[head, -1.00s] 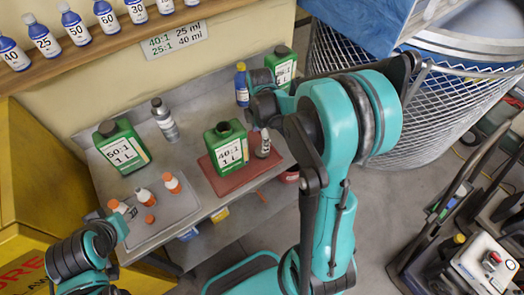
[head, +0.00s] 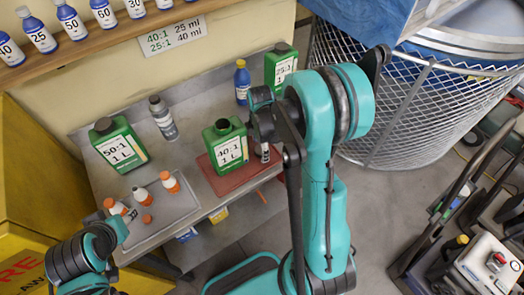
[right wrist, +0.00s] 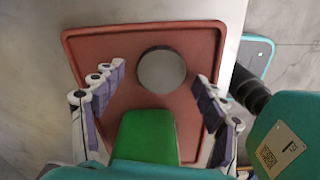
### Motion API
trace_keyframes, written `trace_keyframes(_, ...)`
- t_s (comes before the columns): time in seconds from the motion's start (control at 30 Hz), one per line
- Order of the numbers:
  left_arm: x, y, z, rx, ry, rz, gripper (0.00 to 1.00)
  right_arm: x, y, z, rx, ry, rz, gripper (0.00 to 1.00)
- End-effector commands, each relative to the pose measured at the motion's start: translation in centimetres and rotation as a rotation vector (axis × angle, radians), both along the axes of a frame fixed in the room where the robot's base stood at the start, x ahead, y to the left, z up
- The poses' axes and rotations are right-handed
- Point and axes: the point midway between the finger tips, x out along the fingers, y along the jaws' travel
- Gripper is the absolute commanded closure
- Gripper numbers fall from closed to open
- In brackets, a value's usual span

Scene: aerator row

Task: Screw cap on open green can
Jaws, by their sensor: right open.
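The open green can (head: 226,144), labelled 40:1, stands upright on the red tray (head: 205,176) with its dark mouth uncovered. Part of it appears as a green block (right wrist: 147,135) in the right wrist view. A small grey, round-topped thing (right wrist: 162,69) is on the tray beside the can; I cannot tell whether it is the cap. My right gripper (right wrist: 160,77) is open above it, fingers apart on either side and not visibly touching it. In the head view my arm partly hides it. My left arm shows at lower left, but its fingers are not visible.
Closed green cans stand at left (head: 120,148) and back right (head: 280,66). A grey bottle (head: 163,118) and a blue bottle (head: 242,82) stand behind. A grey tray (head: 165,212) holds small orange-capped bottles and a loose orange cap (head: 147,218).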

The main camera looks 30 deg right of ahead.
Motion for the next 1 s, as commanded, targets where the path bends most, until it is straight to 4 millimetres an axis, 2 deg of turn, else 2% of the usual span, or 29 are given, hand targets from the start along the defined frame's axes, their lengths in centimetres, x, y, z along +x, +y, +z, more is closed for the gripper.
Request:
trace_keyframes(0.27,0.0,0.0,0.1,0.000,0.000,0.000,0.57,0.0,0.0,0.1,0.000,0.000,0.000,0.28)
trace_keyframes(0.3,0.0,0.0,0.1,0.000,0.000,0.000,0.57,0.0,0.0,0.1,0.000,0.000,0.000,0.38)
trace_keyframes(0.43,0.0,0.0,0.1,0.000,0.000,0.000,0.57,0.0,0.0,0.1,0.000,0.000,0.000,0.61)
trace_keyframes(0.83,0.0,0.0,0.1,0.000,0.000,0.000,0.57,0.0,0.0,0.1,0.000,0.000,0.000,0.62)
trace_keyframes(1.0,0.0,0.0,0.5,0.000,0.000,0.000,0.57,0.0,0.0,1.0,0.000,0.000,0.000,0.62)
